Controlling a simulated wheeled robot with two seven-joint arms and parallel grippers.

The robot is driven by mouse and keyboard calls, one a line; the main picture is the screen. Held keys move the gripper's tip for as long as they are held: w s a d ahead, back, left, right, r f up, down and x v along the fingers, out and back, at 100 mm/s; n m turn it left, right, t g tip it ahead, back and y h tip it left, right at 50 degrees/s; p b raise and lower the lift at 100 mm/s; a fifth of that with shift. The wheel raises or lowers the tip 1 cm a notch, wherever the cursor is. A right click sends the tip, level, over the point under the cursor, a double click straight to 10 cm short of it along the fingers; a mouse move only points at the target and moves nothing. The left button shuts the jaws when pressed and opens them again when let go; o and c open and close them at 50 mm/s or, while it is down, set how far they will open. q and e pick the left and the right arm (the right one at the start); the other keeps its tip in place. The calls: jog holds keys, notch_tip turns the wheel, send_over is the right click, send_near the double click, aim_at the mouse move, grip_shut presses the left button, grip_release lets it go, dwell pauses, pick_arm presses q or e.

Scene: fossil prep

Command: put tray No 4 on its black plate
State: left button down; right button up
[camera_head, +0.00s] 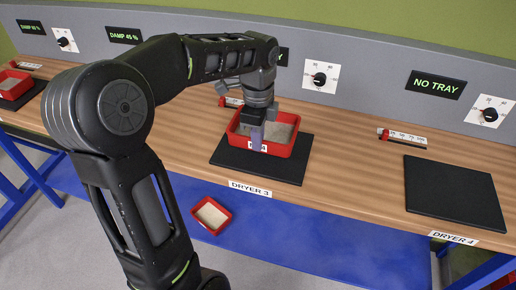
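A red tray (294,146) with pale sandy contents sits on the black plate (283,172) marked DRYER 3. Its front label is partly hidden by my gripper, so I cannot read its number. My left gripper (257,146) points down at the front part of this tray, over its front wall. Whether its fingers are closed on the wall is not clear. A smaller-looking red tray (196,213) with pale contents lies lower down, at the blue shelf below the bench; no number is readable. The black plate (453,193) marked DRYER 4 is bare. My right gripper is out of view.
The display (437,84) above DRYER 4 reads NO TRAY. Dials (320,77) and scale strips (402,137) line the back of the wooden bench (350,200). Another red tray (14,84) stands at the far left. The bench between the two plates is clear.

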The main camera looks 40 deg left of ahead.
pick_arm(q)
jog(key=shift+f, duration=1.8)
jog(key=shift+f, duration=0.1)
jog(key=c, duration=1.6)
grip_release()
notch_tip(320, 180, up, 12)
jog(key=shift+r+p, duration=0.1)
jog(key=shift+p, duration=0.55)
